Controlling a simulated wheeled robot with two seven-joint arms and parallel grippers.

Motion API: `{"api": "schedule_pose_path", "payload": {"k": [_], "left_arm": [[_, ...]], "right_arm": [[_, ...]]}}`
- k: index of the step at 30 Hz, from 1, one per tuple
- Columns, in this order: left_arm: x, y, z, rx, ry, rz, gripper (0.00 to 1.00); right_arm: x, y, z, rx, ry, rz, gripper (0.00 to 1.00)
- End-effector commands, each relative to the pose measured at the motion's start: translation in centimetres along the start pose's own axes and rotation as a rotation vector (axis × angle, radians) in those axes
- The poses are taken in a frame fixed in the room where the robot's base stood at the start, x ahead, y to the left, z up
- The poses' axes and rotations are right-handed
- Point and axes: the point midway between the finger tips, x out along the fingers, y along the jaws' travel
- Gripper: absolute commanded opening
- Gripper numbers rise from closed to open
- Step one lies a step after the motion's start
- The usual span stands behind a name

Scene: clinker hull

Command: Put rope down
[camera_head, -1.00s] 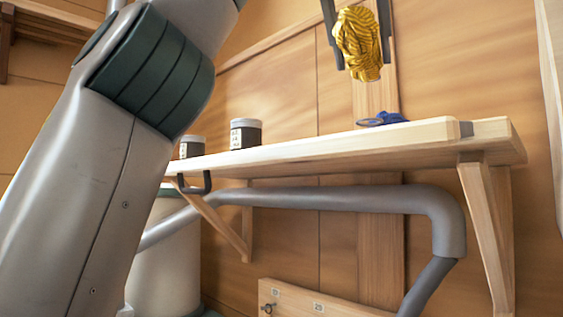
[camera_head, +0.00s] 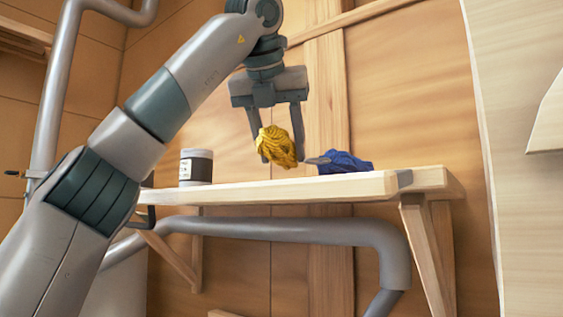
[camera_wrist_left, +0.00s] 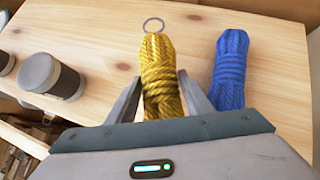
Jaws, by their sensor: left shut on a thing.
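A yellow rope bundle (camera_head: 276,147) is between the fingers of my left gripper (camera_head: 278,150), which is shut on it. In the head view it hangs just above the wooden shelf (camera_head: 280,191); I cannot tell if it touches. In the left wrist view the yellow rope (camera_wrist_left: 160,75) lies lengthwise between the fingers (camera_wrist_left: 161,97), with a metal ring at its far end. A blue rope bundle (camera_head: 343,162) lies on the shelf right of the yellow one, and shows in the wrist view (camera_wrist_left: 229,68). My right gripper is not in view.
A dark-banded jar (camera_head: 196,167) stands on the shelf left of the yellow rope; it shows in the wrist view (camera_wrist_left: 51,80). A grey pipe (camera_head: 290,230) runs below the shelf. Bare shelf wood lies between jar and yellow rope.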

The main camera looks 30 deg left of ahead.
Motion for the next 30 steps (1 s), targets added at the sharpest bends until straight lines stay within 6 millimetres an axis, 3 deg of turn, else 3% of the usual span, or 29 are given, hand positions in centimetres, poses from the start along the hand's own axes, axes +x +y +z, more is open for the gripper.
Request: {"api": "schedule_pose_path", "payload": {"k": [14,30], "left_arm": [[0.2,-0.1,-0.4,0.002,-0.001,0.0,0.14],[2.6,-0.1,-2.9,0.002,-0.001,-0.002,0.14]], "right_arm": [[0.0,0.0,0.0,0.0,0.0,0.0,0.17],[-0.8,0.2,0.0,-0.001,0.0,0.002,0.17]]}}
